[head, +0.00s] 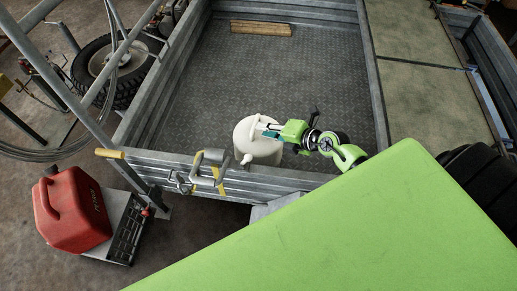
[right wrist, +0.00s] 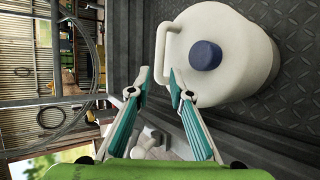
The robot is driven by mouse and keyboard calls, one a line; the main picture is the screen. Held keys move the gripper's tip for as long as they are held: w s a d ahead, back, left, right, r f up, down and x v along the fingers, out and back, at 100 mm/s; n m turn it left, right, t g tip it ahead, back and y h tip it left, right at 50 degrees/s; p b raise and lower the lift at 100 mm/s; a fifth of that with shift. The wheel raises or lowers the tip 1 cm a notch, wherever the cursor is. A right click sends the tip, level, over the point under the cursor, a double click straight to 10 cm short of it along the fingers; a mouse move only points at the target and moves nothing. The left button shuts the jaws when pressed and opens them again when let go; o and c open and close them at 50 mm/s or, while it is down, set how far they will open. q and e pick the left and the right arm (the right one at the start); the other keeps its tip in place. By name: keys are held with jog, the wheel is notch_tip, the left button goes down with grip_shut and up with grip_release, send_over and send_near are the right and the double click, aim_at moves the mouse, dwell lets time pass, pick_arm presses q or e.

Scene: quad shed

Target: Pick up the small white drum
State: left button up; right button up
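The small white drum (head: 262,151) stands in the trailer bed just inside its near wall. In the right wrist view the drum (right wrist: 225,85) shows a dark blue cap (right wrist: 205,55) and a white loop handle (right wrist: 164,45) on its left side. My right gripper (head: 269,131) is over the drum's top in the head view. In the right wrist view its teal-padded fingers (right wrist: 159,78) are apart, with the lower end of the handle at the gap between the tips. I cannot tell whether they touch it. My left gripper is not in view.
The trailer's near wall (head: 170,164) runs in front of the drum, with a grey and yellow fitting (head: 213,170) on it. Wooden planks (head: 261,28) lie at the far end of the bed. A red fuel can (head: 72,212) stands outside at left. The bed's middle is clear.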

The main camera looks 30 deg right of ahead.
aim_at(257, 135)
jog(key=shift+w+a+f, duration=0.15)
jog(key=shift+w, duration=0.2)
jog(key=x, duration=0.3)
jog(key=shift+w+f+b, duration=0.15)
jog(key=shift+w+b, duration=0.15)
jog(key=shift+b, duration=0.05)
jog(key=shift+w+a+f, duration=0.1)
jog(key=shift+w+f, duration=0.1)
jog(key=shift+w, duration=0.1)
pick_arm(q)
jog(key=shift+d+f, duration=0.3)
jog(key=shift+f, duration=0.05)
pick_arm(e)
jog(key=shift+s, duration=0.1)
jog(key=shift+c, duration=0.3)
